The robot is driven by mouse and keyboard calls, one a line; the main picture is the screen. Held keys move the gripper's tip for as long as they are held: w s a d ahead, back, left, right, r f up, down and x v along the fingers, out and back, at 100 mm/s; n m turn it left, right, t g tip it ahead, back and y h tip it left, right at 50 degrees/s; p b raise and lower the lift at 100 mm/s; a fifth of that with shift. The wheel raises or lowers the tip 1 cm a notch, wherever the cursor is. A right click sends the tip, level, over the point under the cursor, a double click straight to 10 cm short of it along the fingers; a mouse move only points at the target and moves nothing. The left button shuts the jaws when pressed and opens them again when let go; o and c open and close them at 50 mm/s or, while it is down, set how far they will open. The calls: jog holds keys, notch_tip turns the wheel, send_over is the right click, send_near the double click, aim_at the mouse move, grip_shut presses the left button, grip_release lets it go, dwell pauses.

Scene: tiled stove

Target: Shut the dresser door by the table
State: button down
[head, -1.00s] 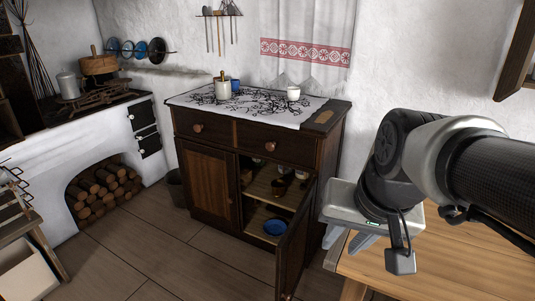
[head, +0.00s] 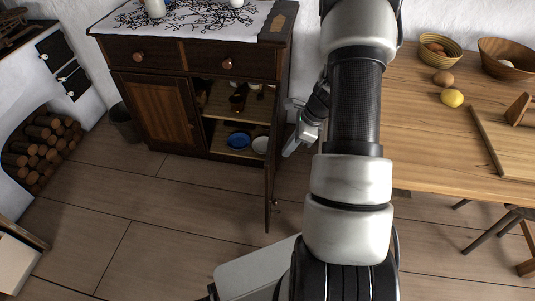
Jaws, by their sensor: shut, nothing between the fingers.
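The dark wooden dresser (head: 196,153) stands against the wall. Its right door (head: 271,178) is swung wide open and shows nearly edge-on, with a small knob low near its free edge. The left door (head: 158,108) is closed. My gripper (head: 291,149) is small in the picture, just right of the open door, on its outer side. It is shut and empty. I cannot tell whether it touches the door. My arm hides part of the space between the dresser and the table (head: 430,135).
Inside the dresser are a blue plate (head: 239,139), a white dish (head: 260,145) and brown vessels. A bucket (head: 125,122) stands left of the dresser. The floor in front is clear.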

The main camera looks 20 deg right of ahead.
jog(key=b+x, duration=0.2)
jog(key=x, duration=0.8)
jog(key=shift+a+r, duration=0.1)
